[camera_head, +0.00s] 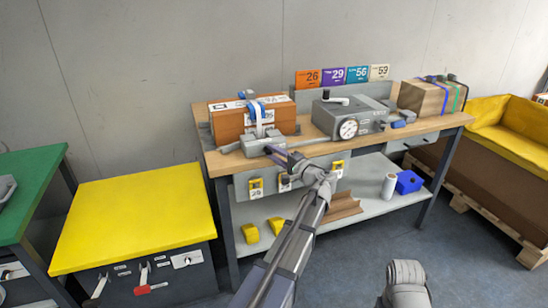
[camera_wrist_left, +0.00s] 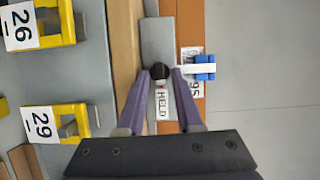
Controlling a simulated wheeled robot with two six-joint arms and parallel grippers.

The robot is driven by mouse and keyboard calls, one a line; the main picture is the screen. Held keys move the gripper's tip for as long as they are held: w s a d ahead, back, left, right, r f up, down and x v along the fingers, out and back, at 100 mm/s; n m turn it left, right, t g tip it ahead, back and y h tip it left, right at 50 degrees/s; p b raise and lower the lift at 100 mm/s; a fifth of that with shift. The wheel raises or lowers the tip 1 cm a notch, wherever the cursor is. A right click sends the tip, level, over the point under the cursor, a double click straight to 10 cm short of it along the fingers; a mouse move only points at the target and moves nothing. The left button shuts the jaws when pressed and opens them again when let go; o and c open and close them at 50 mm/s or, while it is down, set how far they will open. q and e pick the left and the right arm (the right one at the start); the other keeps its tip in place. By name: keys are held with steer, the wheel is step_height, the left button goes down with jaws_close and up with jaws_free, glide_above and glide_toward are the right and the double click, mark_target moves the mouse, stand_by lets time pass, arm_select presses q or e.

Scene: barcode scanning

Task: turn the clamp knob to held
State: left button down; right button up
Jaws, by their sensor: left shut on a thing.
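The clamp knob (camera_wrist_left: 159,71) is a small black knob on a grey clamp block (camera_wrist_left: 158,38). A white label reading HELD (camera_wrist_left: 162,101) lies beside it, with a small red mark near the knob. My left gripper (camera_wrist_left: 160,74) has its purple fingers on either side of the knob and is shut on it. In the head view the left gripper (camera_head: 272,150) reaches the clamp block (camera_head: 252,146) at the bench's front edge, and its fingers hide the knob there. An orange-brown box (camera_head: 228,122) with a white and blue clamp arm (camera_head: 258,114) sits behind. My right gripper is out of view.
A grey device with a dial (camera_head: 348,128) stands right of the clamp on the wooden bench (camera_head: 420,127). A strapped carton (camera_head: 420,97) is at the far right. A yellow-topped cabinet (camera_head: 135,215) stands left.

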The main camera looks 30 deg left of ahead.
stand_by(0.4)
arm_select(q)
steer(key=c, duration=0.9)
jaws_free()
